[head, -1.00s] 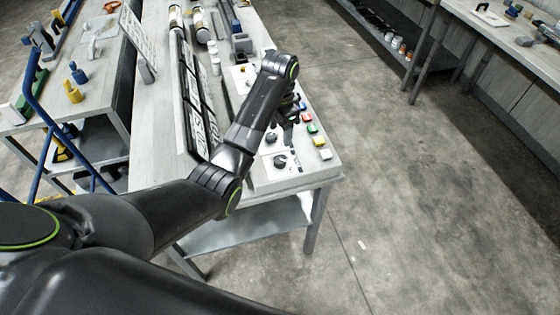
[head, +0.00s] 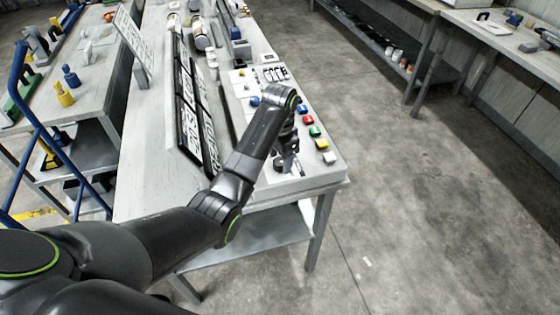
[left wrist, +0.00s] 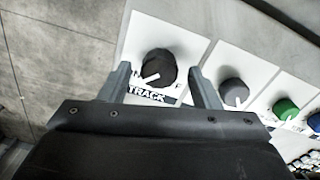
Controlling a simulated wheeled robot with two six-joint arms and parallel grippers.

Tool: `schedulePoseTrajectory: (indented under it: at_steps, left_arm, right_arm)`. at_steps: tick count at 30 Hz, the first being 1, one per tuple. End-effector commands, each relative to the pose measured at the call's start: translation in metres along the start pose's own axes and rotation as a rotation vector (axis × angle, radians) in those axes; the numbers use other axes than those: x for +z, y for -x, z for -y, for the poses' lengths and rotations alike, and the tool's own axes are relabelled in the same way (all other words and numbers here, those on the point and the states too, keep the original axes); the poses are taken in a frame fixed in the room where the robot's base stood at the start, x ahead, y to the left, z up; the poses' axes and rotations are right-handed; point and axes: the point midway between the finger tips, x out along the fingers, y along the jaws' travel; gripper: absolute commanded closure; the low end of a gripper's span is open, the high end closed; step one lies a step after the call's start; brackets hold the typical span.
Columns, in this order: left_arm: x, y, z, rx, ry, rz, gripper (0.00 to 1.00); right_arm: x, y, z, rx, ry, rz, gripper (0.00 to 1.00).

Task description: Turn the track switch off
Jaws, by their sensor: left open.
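The track switch (left wrist: 157,64) is a round black knob on a white plate, above a label reading TRACK (left wrist: 147,95). Its white pointer line points to the lower left in the left wrist view. The position letters beside it are partly hidden by my fingers. My left gripper (left wrist: 160,70) is open, with one finger on each side of the knob; I cannot tell whether they touch it. In the head view, the left gripper (head: 287,162) reaches down over the near end of the panel and hides most of the knob. My right gripper is not in view.
A dark grey knob (left wrist: 234,92) and a green knob (left wrist: 286,110) sit beside the right finger. Red (head: 308,120), green (head: 315,131) and yellow (head: 322,144) buttons line the panel's right edge. Open floor is to the right.

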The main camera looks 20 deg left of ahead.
Motion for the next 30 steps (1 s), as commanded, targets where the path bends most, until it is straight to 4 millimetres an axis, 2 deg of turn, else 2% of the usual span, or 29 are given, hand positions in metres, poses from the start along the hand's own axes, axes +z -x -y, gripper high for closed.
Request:
schedulePoseTrajectory:
  at_steps: [8, 18, 25, 30]
  left_arm:
    - [0.000, -0.003, 0.000, 0.000, 0.000, 0.000, 0.43]
    - [0.000, -0.003, 0.000, 0.000, 0.000, 0.000, 0.86]
    - [0.000, -0.002, 0.000, 0.000, 0.016, 0.000, 0.88]
    - [0.000, 0.001, -0.001, 0.001, 0.072, 0.002, 0.88]
  right_arm:
    - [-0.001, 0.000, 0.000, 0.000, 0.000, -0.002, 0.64]
    - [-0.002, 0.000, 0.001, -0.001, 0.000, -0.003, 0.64]
    - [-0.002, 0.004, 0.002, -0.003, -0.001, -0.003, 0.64]
    - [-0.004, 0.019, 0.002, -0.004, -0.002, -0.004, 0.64]
